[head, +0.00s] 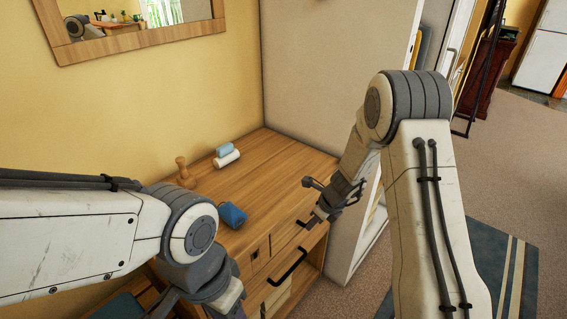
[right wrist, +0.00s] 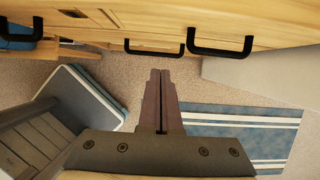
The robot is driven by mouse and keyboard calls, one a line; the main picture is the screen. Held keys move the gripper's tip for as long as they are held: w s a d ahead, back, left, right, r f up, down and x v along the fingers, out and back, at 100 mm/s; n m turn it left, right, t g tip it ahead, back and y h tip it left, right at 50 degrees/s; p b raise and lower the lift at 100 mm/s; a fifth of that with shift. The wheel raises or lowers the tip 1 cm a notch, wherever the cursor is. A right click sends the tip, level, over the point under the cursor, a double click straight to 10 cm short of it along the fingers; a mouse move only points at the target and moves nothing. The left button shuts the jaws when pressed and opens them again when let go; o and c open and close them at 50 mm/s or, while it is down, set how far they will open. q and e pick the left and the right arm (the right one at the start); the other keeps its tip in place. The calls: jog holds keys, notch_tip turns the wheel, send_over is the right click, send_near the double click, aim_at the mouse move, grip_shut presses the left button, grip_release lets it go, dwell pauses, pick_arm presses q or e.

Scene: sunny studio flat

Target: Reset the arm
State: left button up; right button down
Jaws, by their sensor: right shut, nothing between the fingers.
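My right gripper (head: 312,220) is in front of the wooden dresser (head: 262,190), close to its drawer fronts. In the right wrist view its two dark fingers (right wrist: 160,76) are together with nothing between them. They point toward two black drawer handles, one at the middle (right wrist: 155,50) and one to its right (right wrist: 221,50). Whether the fingertips touch anything cannot be told, but floor shows around them. My left arm comes in from the left and bends down out of the frame; its gripper is not in view.
On the dresser top are a wooden turned object (head: 184,173), a light blue roll (head: 224,149), a white roll (head: 227,159) and a dark blue object (head: 232,214). A pale panel (head: 330,85) stands behind. A blue striped rug (head: 505,265) lies on the floor at right.

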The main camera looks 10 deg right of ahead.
jog(key=s+a+r+n+g+y, duration=0.1)
jog(key=s+a+r+n+g, duration=0.1)
jog(key=s+a+r+n, duration=1.4)
jog(key=s+d+r+n+h, duration=0.1)
jog(key=s+d+n, duration=0.1)
jog(key=s+n, duration=0.5)
jog(key=s+d+r+n+g+h, duration=0.1)
jog(key=s+d+n+h, duration=0.1)
jog(key=s+n, duration=0.6)
jog(key=n, duration=0.3)
jog(key=shift+s+n, duration=0.3)
jog(key=shift+n, duration=0.1)
jog(key=shift+r, duration=0.1)
